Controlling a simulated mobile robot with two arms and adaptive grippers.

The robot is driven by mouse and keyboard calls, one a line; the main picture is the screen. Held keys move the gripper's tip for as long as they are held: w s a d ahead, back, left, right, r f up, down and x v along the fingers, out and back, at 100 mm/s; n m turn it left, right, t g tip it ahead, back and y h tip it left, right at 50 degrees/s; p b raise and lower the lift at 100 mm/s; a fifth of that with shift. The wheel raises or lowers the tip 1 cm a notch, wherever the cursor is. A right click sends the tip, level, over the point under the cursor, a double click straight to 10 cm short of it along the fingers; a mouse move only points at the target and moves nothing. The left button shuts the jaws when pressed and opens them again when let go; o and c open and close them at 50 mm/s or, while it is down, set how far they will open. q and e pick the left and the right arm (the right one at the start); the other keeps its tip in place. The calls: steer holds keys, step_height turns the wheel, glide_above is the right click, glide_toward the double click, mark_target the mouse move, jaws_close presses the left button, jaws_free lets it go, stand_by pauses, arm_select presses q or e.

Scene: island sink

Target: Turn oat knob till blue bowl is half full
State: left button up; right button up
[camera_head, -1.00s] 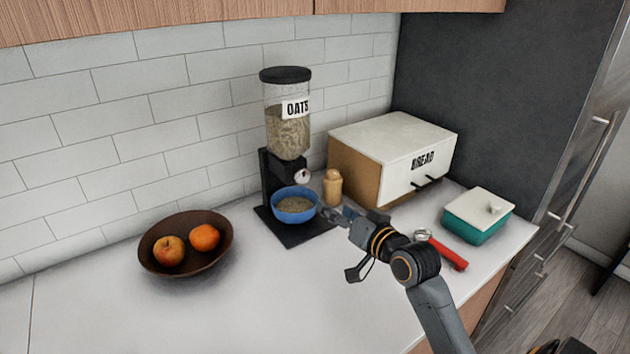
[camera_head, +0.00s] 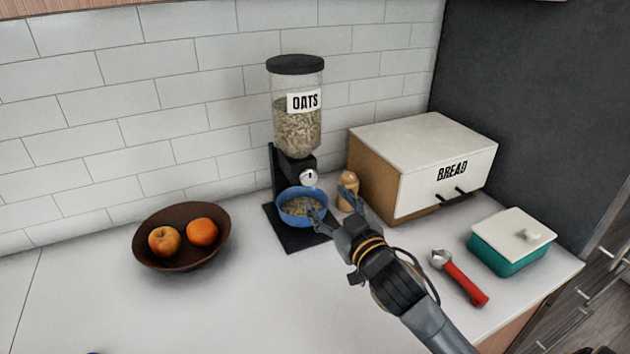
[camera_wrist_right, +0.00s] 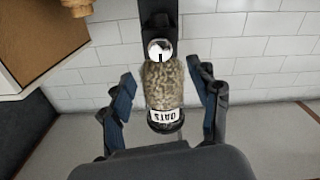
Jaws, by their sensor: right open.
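The oats dispenser (camera_head: 297,125) stands against the tiled wall, its clear hopper partly filled with oats. Its round white knob (camera_head: 309,178) is on the front; in the right wrist view the knob (camera_wrist_right: 160,48) appears upside down between the fingers. The blue bowl (camera_head: 288,215) sits on the dispenser's black base under the spout, with oats in it. My right gripper (camera_head: 332,205) is open and empty, just in front and to the right of the bowl, its fingers apart and clear of the knob. In the head view one finger covers part of the bowl's right side.
A wooden shaker (camera_head: 347,190) and the bread box (camera_head: 420,150) stand to the right. A brown bowl (camera_head: 182,262) with fruit is at left. The front left counter is clear.

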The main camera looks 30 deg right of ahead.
mark_target(310, 179)
steer(key=w+p, duration=0.1)
steer(key=w, duration=0.5)
steer(key=shift+d+r, duration=0.1)
steer(key=shift+d, duration=0.05)
steer(key=shift+w+d, duration=0.1)
steer(key=shift+w, duration=0.45)
arm_select(q)
steer(key=shift+d+r, duration=0.65)
steer(key=shift+d, duration=0.1)
steer(key=shift+a, duration=0.1)
arm_select(e)
steer(key=shift+c, duration=0.9)
arm_select(q)
steer(key=shift+a, duration=0.2)
arm_select(e)
steer(key=c, duration=1)
